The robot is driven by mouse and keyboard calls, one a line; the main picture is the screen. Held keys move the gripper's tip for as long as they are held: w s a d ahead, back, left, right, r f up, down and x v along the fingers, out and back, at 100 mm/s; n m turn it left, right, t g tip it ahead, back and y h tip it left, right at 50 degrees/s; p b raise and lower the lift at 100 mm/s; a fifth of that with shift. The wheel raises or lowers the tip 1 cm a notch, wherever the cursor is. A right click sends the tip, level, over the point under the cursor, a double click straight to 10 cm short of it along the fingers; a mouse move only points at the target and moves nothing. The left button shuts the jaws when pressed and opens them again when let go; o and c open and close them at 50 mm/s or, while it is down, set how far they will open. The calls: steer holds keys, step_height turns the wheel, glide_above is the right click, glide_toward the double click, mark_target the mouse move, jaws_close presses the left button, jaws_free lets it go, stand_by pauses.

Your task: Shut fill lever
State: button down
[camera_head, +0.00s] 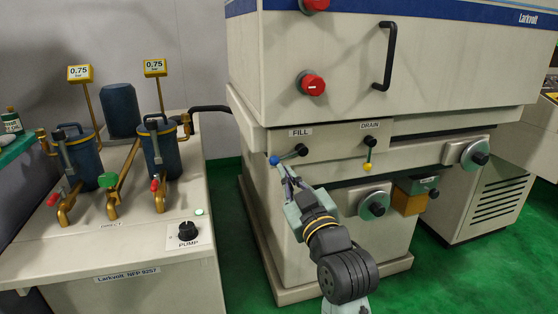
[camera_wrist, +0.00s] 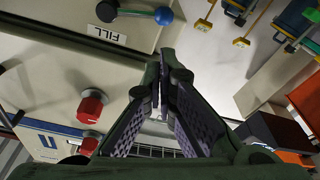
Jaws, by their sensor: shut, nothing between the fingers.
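The fill lever (camera_head: 290,154) is on the machine front under the FILL label. It points left and slightly down from its black hub, with a blue ball (camera_head: 274,160) at its end. In the wrist view the label is upside down, and the lever's blue ball (camera_wrist: 164,15) and black hub (camera_wrist: 106,11) are at the top. My gripper (camera_head: 281,170) is shut and empty, just below the blue ball in the head view. In the wrist view my gripper's fingertips (camera_wrist: 160,65) are closed together, with a visible gap in the picture between them and the ball.
The drain lever (camera_head: 368,152) with a yellow ball hangs down to the right. Red buttons (camera_head: 312,84) and a black handle (camera_head: 385,55) are above. A filter unit (camera_head: 105,250) with a pump knob (camera_head: 188,231) stands left. Green floor (camera_head: 235,220) shows between the units.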

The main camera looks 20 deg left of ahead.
mark_target(288, 155)
steer(key=p+x, duration=0.2)
steer(key=x, duration=0.7)
steer(key=shift+w+a+p, duration=0.1)
steer(key=shift+w+p, duration=0.05)
steer(key=shift+p, duration=0.15)
steer(key=shift+f, duration=0.1)
steer(key=shift+f+n+b, duration=0.2)
steer(key=shift+n+b, duration=0.3)
steer(key=shift+b, duration=0.15)
